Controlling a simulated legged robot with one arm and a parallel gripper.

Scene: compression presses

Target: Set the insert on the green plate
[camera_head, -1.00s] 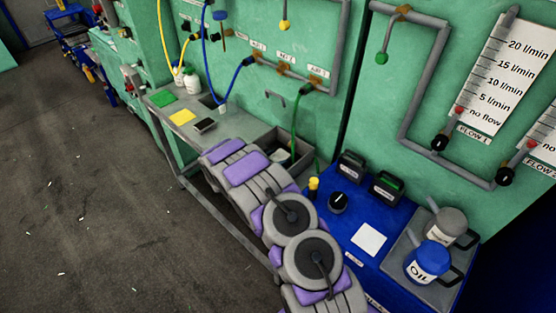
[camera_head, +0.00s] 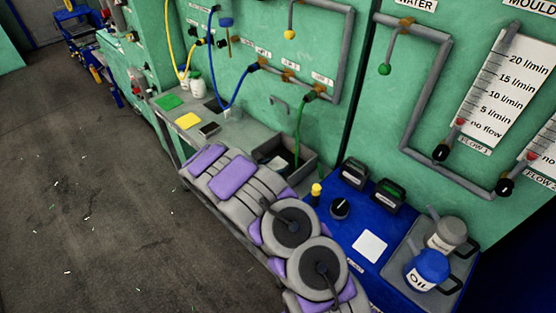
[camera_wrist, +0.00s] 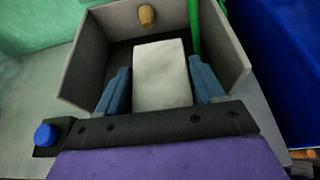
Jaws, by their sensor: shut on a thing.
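The green plate (camera_head: 169,102) lies flat on the far left end of the grey bench, beside a yellow plate (camera_head: 188,121). In the wrist view, my gripper (camera_wrist: 161,75) has its two blue fingers on either side of a pale grey block, the insert (camera_wrist: 162,82), and is shut on it. The insert is over or inside an open grey bin (camera_wrist: 88,60); its exact height there is hard to tell. The green plate does not show in the wrist view.
The bin also shows in the head view (camera_head: 302,170), with a green hose (camera_head: 299,125) hanging into it. A tan knob (camera_wrist: 147,15) is at its far wall. A dark device (camera_head: 209,129) lies near the yellow plate. A blue cabinet (camera_head: 350,225) stands right.

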